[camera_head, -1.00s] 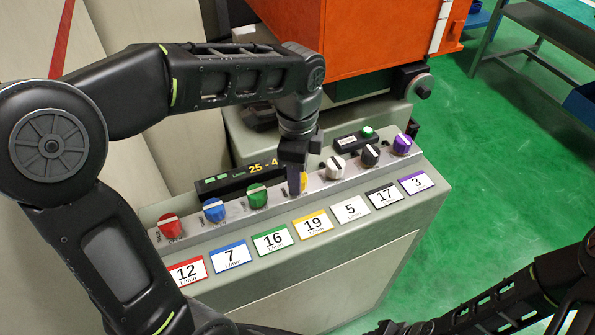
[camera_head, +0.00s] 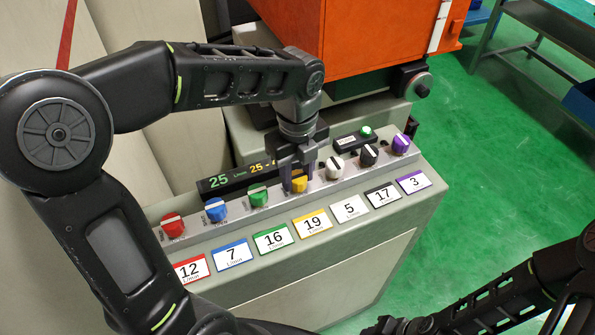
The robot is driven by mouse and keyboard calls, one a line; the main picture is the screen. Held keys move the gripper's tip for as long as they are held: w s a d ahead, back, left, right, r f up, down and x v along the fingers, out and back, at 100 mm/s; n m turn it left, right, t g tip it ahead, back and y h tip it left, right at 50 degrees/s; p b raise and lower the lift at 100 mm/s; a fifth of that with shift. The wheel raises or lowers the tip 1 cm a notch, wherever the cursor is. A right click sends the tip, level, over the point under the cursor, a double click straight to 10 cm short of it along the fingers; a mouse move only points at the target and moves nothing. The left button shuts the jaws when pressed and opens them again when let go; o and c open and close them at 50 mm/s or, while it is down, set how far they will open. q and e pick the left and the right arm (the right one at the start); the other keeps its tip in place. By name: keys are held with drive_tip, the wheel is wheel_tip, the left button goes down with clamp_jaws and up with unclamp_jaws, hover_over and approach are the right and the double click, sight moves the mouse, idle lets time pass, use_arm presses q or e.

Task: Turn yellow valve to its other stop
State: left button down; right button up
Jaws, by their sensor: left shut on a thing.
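The yellow valve (camera_head: 299,184) is a small knob in the middle of the row on the sloped panel, above the yellow-edged card marked 19. My left gripper (camera_head: 298,178) points down over it, with its fingers on either side of the knob, shut on it. The fingers and wrist hide the knob's upper part, so its pointer cannot be read. The display (camera_head: 236,179) behind the knobs shows a green 25 at its left and yellow digits partly covered by my gripper. My right arm shows at the lower right; its gripper fingers cannot be made out.
Red (camera_head: 173,225), blue (camera_head: 215,209) and green (camera_head: 258,195) knobs stand left of the yellow one. White (camera_head: 335,167), black (camera_head: 369,155) and purple (camera_head: 400,145) knobs stand right. A small box with a green button (camera_head: 366,132) sits behind them. An orange machine rises behind.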

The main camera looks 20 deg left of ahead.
sight(298, 176)
idle(0.3)
use_arm(q)
drive_tip(key=c, duration=0.9)
unclamp_jaws()
wheel_tip(298, 176, up, 8)
drive_tip(key=shift+f+b, duration=0.1)
drive_tip(key=shift+b, duration=0.3)
